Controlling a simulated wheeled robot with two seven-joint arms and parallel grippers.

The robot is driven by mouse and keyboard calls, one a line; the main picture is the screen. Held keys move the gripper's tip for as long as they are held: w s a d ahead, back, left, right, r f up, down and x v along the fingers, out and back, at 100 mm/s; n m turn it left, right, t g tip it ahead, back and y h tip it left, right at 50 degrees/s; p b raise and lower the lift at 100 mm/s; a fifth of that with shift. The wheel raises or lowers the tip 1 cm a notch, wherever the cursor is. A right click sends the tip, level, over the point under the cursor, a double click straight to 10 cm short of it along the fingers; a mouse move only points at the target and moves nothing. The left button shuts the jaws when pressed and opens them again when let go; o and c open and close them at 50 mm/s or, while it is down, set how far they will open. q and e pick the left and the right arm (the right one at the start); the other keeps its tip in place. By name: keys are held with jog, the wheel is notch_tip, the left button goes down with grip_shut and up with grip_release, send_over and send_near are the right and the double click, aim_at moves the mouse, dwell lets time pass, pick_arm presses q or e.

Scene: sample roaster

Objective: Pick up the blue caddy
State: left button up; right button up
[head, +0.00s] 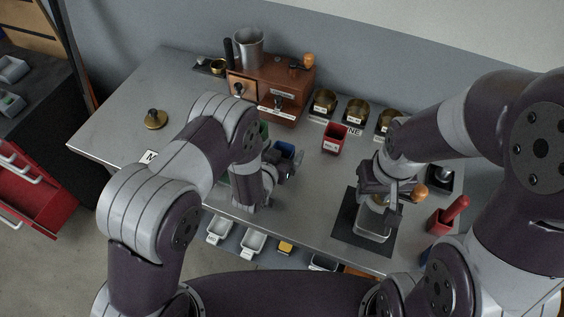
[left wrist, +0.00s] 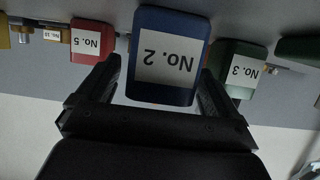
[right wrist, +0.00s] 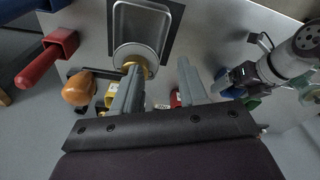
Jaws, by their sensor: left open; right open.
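The blue caddy (head: 284,148) stands on the grey table, partly hidden by my left gripper (head: 290,168). In the left wrist view the blue caddy (left wrist: 187,93) bears an upside-down "No. 2" label. My left gripper (left wrist: 160,72) is open, with one finger on each side of the caddy; I cannot tell whether they touch it. My right gripper (head: 392,196) is open above the metal tray at the table's right front. In the right wrist view, my right gripper (right wrist: 158,68) shows nothing clamped between its fingers.
A green caddy (left wrist: 240,65) labelled No. 3 and a red caddy (left wrist: 90,42) labelled No. 5 flank the blue one. A metal tray (head: 372,234) lies on a dark mat. A wooden roaster box (head: 285,85) and brass cups (head: 355,109) stand behind. The table's left part is mostly clear.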

pick_arm(q)
jog(key=shift+r, duration=0.1)
jog(key=c, duration=1.2)
